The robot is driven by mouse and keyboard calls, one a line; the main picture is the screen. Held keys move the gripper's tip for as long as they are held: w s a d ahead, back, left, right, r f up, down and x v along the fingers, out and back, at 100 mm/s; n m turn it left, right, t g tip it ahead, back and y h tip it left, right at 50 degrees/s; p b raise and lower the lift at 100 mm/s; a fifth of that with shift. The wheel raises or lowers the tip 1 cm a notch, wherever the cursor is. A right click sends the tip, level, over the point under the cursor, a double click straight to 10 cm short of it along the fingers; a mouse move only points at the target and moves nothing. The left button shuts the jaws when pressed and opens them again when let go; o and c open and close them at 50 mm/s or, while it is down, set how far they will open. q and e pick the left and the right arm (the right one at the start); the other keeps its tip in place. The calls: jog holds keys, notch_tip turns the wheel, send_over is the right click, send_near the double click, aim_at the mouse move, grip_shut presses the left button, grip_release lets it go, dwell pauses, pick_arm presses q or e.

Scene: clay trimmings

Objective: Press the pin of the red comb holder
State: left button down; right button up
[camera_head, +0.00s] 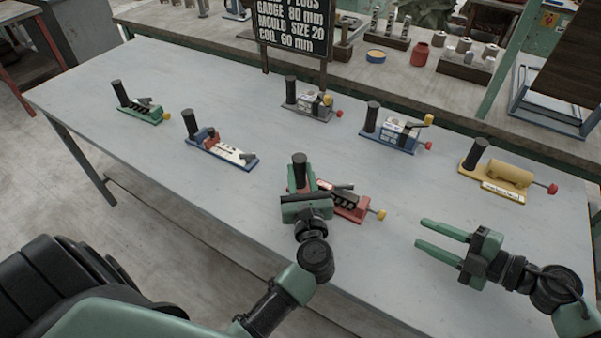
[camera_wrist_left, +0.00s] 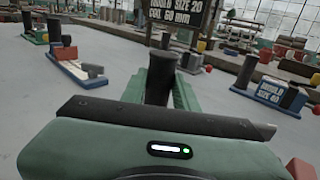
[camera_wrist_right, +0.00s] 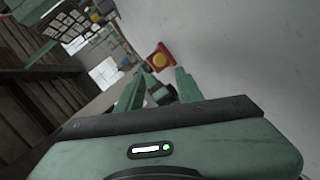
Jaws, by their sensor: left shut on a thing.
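The red comb holder (camera_head: 345,206) lies near the front middle of the table, with a black upright post (camera_head: 299,165) at its left end and a pin with a yellow knob (camera_head: 380,214) at its right end. My left gripper (camera_head: 303,187) is shut on the post; its fingers flank the post in the left wrist view (camera_wrist_left: 160,90). It hides part of the holder's body. My right gripper (camera_head: 430,236) is open and empty, to the right of the yellow knob and apart from it. In the right wrist view the holder's red end (camera_wrist_right: 157,53) and yellow knob (camera_wrist_right: 160,60) show ahead, beyond the fingertips.
Other holders stand around: green (camera_head: 142,112), blue with a red part (camera_head: 220,150), grey (camera_head: 311,103), blue with a yellow part (camera_head: 396,133) and yellow (camera_head: 500,178). A black sign (camera_head: 293,28) stands at the back. The table's right front is clear.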

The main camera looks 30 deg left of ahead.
grip_shut()
jog(key=n, duration=0.1)
jog(key=r+n, duration=0.1)
jog(key=n, duration=0.1)
jog(key=n+g, duration=0.1)
jog(key=shift+w+r+n, duration=0.15)
jog(key=shift+r+n, duration=0.1)
jog(key=shift+n, duration=0.15)
jog(key=n, duration=0.2)
jog(key=r+n, duration=0.1)
jog(key=n, duration=0.1)
jog(key=n+g+h, duration=0.1)
jog(key=n, duration=0.1)
jog(key=shift+w+d+r, duration=0.2)
jog(key=shift+d+r, duration=0.05)
jog(key=d+r+n+h, duration=0.1)
jog(key=n, duration=0.4)
jog(key=w+d+r+n+h, duration=0.1)
jog(key=n, duration=0.3)
jog(key=d+r+n+g+h, duration=0.1)
jog(key=n, duration=0.4)
jog(key=shift+w+d+n+h, duration=0.25)
jog(key=shift+w+n+h, duration=0.05)
jog(key=shift+w+h, duration=0.1)
